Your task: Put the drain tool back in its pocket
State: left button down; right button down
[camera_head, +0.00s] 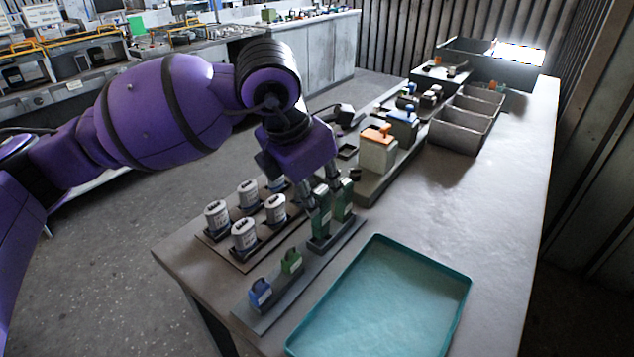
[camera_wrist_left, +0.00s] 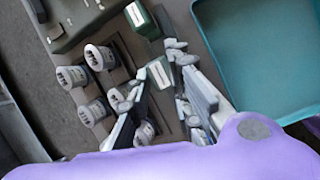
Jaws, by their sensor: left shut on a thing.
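My left gripper (camera_head: 328,203) reaches down over the dark rack strip (camera_head: 270,307) near the teal tray. It is shut on a green block-like tool (camera_head: 320,224), which may be the drain tool. The tool's pale label (camera_wrist_left: 160,73) shows between the fingers in the left wrist view. The tool looks upright, its lower end at a dark pocket of the rack; I cannot tell whether it is fully seated. A second green block (camera_head: 343,208) stands right behind it. A small green piece (camera_head: 291,262) and a blue piece (camera_head: 260,293) sit farther along the rack. My right gripper is not in view.
A teal tray (camera_head: 380,310), empty, lies right of the rack. Several white cylinders (camera_head: 245,235) stand on a plate to the left. Behind are a beige box with an orange top (camera_head: 377,150) and grey bins (camera_head: 462,128). The bench's right side is clear.

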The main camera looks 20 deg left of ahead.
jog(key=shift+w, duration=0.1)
pick_arm(q)
jog(key=shift+f, duration=0.4)
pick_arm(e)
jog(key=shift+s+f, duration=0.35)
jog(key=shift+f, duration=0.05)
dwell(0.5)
